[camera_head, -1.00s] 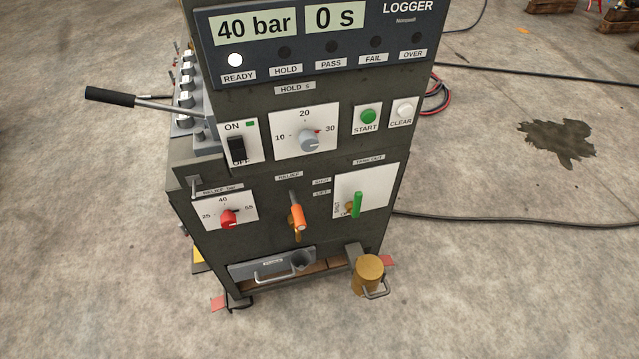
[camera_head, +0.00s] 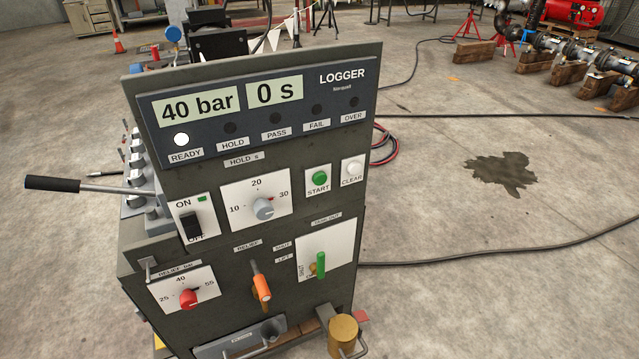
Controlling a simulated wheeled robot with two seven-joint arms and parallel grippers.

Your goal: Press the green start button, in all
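The green start button (camera_head: 319,177) sits on a white plate marked START on the front panel of the grey test cabinet (camera_head: 215,255). A white clear button (camera_head: 352,166) is just right of it. The logger display (camera_head: 225,100) above reads 40 bar and 0 s, and only the READY lamp (camera_head: 181,139) is lit white. The HOLD, PASS, FAIL and OVER lamps are dark. Neither of my grippers shows in the head view, and nothing covers the button.
A hold dial (camera_head: 263,208), black switch (camera_head: 190,226), red relief knob (camera_head: 188,298), orange lever (camera_head: 260,287) and green valve handle (camera_head: 321,265) are on the panel. A black-gripped pump handle (camera_head: 55,184) sticks out left. A brass cylinder (camera_head: 343,334) stands at the lower right. Cables cross the floor.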

